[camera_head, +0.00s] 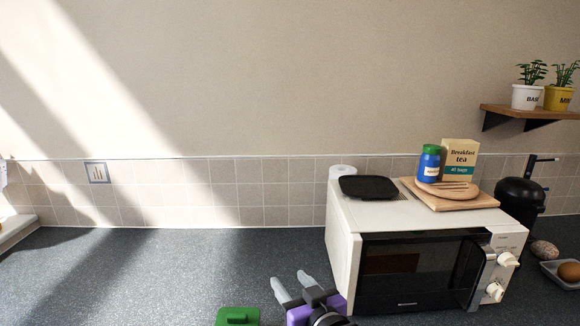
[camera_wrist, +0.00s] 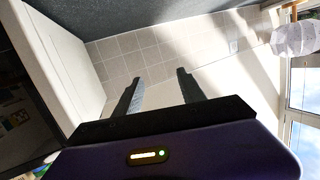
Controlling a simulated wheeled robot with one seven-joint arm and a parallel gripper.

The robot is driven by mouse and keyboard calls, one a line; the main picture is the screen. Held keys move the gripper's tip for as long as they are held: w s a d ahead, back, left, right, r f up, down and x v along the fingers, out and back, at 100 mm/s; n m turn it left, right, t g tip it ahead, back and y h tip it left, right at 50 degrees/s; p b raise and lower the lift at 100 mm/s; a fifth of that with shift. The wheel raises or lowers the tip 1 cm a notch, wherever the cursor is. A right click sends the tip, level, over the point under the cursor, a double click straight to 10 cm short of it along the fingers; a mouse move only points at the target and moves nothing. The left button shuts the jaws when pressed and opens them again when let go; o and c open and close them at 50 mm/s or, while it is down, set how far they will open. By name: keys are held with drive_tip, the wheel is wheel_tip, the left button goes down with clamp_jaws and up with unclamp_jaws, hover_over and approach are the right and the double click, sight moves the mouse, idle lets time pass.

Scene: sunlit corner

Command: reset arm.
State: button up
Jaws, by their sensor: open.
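My gripper (camera_head: 295,284) is low in the head view, in front of and left of the microwave, above the dark countertop. Its two grey fingers point up and away from me. In the wrist view my gripper (camera_wrist: 160,90) shows both fingers spread apart with nothing between them. Behind them are the tiled wall and plain wall, tilted in the picture. The rest of my arm is mostly cut off by the bottom edge of the head view.
A white microwave (camera_head: 342,250) stands right of my gripper, with a black pan (camera_head: 368,187), a blue jar (camera_head: 430,165) and a tea box (camera_head: 460,158) on top. A green object (camera_head: 238,316) is at the bottom edge. The countertop (camera_head: 130,275) is clear on the left.

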drive_tip(key=s+d+f+m+h, duration=0.1)
drive_tip(key=s+d, duration=0.5)
drive_tip(key=s, duration=1)
drive_tip(key=s+d+f+m+h, duration=0.1)
drive_tip(key=s+d+f+h, duration=0.2)
drive_tip(key=s+d, duration=0.4)
drive_tip(key=s+d+f+m+h+b, duration=0.1)
drive_tip(key=s+d+f, duration=0.3)
drive_tip(key=s, duration=2.1)
drive_tip(key=d+m+h, duration=0.1)
drive_tip(key=d, duration=0.1)
drive_tip(key=shift+s+d, duration=0.3)
